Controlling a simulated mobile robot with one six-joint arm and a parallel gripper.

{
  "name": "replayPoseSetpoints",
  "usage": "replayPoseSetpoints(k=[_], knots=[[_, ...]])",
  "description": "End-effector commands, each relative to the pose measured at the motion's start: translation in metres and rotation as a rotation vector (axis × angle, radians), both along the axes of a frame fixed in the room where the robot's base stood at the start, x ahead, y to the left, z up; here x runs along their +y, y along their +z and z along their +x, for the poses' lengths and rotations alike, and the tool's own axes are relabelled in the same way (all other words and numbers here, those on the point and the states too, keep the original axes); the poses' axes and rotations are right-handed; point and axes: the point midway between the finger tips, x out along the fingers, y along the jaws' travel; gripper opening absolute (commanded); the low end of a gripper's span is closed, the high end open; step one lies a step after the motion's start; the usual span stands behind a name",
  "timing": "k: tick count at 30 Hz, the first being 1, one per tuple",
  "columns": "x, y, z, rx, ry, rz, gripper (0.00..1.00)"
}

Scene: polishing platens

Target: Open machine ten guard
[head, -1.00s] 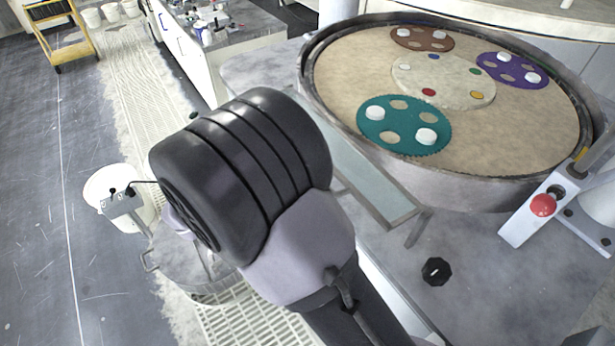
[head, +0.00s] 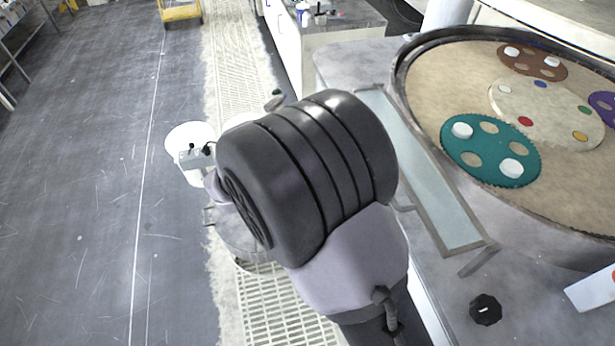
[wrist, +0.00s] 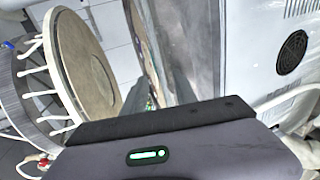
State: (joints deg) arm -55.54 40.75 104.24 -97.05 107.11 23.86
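A flat glass panel in a grey metal frame (head: 462,232), which looks like the guard, lies along the left side of the round polishing machine (head: 408,90) in the head view. Whether this is machine ten's guard I cannot tell; no number is readable. My arm stands left of the panel, and its dark wrist hides my gripper there. In the wrist view my gripper (wrist: 158,92) shows two grey fingers apart, with nothing visibly held between them. A long metal-edged strip lies beyond the fingers; I cannot tell whether it is the guard.
The tan platen carries a teal carrier disc (head: 490,132) and a brown one (head: 532,60) with white pieces. A black knob (head: 485,310) sits on the machine's deck. White buckets (head: 190,140) stand by the pale floor grating (head: 235,60). The dark floor at left is open.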

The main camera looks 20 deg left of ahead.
Motion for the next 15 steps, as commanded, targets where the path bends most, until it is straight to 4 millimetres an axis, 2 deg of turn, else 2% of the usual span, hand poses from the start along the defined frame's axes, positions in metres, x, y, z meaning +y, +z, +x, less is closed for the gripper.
replayPoseSetpoints(k=[3, 9, 15], knots=[[0.027, 0.012, -0.018, 0.001, 0.003, 0.001, 0.34], [0.068, 0.026, -0.045, 0.000, 0.002, 0.001, 0.34], [0.090, 0.033, -0.061, 0.002, -0.001, 0.000, 0.34]])
